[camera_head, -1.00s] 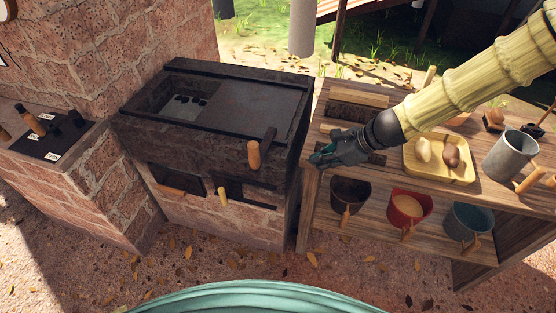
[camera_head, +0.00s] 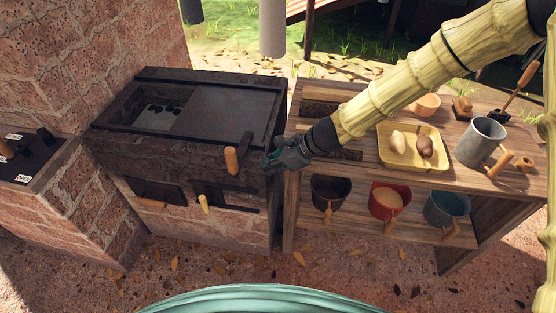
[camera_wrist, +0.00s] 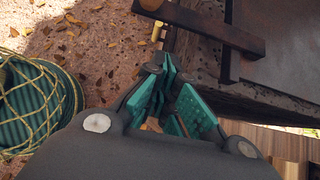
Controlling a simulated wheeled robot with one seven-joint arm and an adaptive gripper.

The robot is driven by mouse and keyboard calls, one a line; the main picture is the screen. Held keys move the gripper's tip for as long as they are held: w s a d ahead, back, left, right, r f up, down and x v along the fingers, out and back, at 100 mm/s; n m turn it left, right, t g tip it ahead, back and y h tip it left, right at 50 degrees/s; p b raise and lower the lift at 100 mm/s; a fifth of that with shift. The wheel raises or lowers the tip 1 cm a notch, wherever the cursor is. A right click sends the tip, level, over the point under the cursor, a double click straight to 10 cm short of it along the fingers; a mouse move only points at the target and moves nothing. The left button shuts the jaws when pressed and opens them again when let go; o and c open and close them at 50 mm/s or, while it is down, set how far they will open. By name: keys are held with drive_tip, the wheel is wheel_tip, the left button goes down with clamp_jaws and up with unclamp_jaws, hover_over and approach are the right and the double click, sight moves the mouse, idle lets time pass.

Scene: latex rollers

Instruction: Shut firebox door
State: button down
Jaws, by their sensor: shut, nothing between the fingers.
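The dark stove (camera_head: 195,122) stands left of centre, with two low openings in its front. In the wrist view the gripper (camera_wrist: 166,66) points toward the ground before the stove.
A larger wooden-handled lever (camera_head: 231,160) sticks out of the stove top, close left of my gripper. A wooden table (camera_head: 365,178) with a yellow tray (camera_head: 383,155), metal mug (camera_head: 481,142) and several pots stands at right.

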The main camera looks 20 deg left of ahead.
drive_tip(key=a, duration=0.3)
drive_tip(key=a+p, duration=0.1)
drive_tip(key=shift+s+a+f, duration=0.15)
drive_tip(key=shift+a+f, duration=0.05)
drive_tip(key=shift+f, duration=0.05)
drive_tip(key=shift+a, duration=0.1)
